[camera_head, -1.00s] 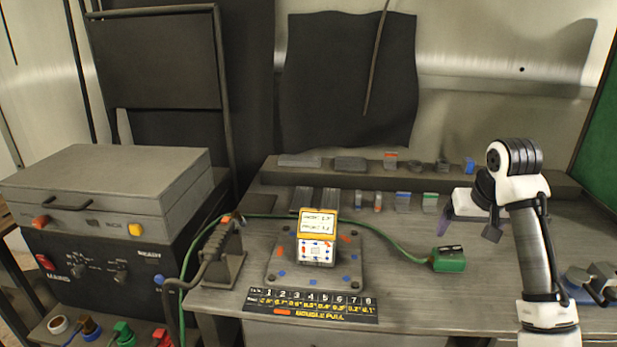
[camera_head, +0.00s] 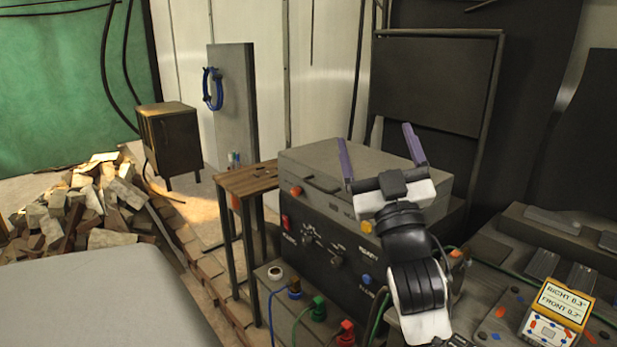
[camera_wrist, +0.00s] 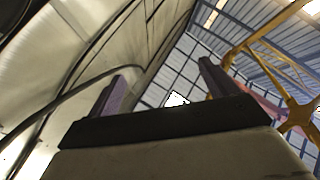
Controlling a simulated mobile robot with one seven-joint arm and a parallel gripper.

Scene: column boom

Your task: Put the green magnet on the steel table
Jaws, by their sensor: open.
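No green magnet can be made out in the current views. My gripper (camera_head: 375,133) is raised in front of the grey case in the head view, with its two purple fingers spread and nothing between them. In the wrist view my gripper (camera_wrist: 162,88) is also open and empty, pointing up toward the roof. A grey bench (camera_head: 490,250) is cut off at the right. A plain grey surface (camera_head: 100,300) fills the lower left; I cannot tell which is the steel table.
The grey case (camera_head: 300,160) sits on a black control box (camera_head: 320,235). Green (camera_head: 318,303) and red (camera_head: 345,330) plugs are below it. A yellow-framed display (camera_head: 562,305) stands on the bench. A narrow wooden-topped stand (camera_head: 247,178) and a brick pile (camera_head: 85,205) are left.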

